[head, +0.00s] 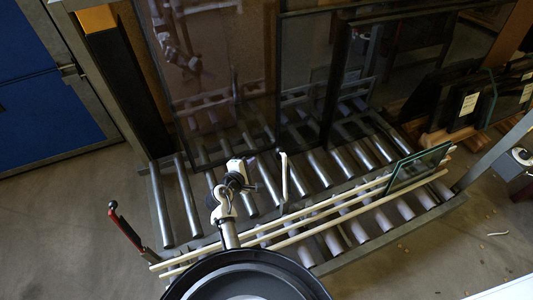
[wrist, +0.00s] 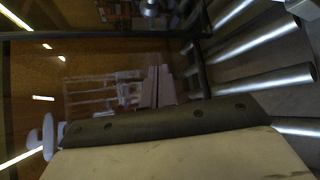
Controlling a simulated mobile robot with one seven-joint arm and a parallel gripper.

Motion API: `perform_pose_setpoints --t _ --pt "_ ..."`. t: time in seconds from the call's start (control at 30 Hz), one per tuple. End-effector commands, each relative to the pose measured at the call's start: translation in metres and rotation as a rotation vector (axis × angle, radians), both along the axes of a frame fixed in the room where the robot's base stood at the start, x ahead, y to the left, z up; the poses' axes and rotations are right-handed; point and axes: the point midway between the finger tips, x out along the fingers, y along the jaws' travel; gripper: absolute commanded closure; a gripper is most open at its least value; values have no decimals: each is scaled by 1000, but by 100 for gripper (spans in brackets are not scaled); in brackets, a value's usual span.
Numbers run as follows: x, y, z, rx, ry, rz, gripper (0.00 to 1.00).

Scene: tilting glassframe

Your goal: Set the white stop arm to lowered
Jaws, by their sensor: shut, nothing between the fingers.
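The white stop arm (head: 284,176) is a thin white rod, standing roughly upright with a bent top, among the rollers in the middle of the head view. My gripper (head: 250,161) is a little to its left, apart from it in the picture, in front of the dark glass. In the wrist view my gripper's fingers (wrist: 158,86) are together with nothing between them. A pale rounded shape (wrist: 47,135) shows at the left of the wrist view; I cannot tell whether it is the stop arm.
Metal rollers (head: 268,181) fill the frame's bed. Large dark glass panes (head: 215,70) stand behind. Long cream rails (head: 320,207) cross in front, with a small glass piece (head: 418,167) at their right. A red-handled lever (head: 125,229) stands at the left. Floor is clear at lower left.

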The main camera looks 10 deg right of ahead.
Motion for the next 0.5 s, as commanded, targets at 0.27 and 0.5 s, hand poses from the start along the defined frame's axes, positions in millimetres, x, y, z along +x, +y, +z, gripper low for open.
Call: perform_pose_setpoints --t 0.27,0.5 --pt "27 -20 -12 -1 -2 -2 100" --pt "66 -48 -32 1 -2 -1 100"
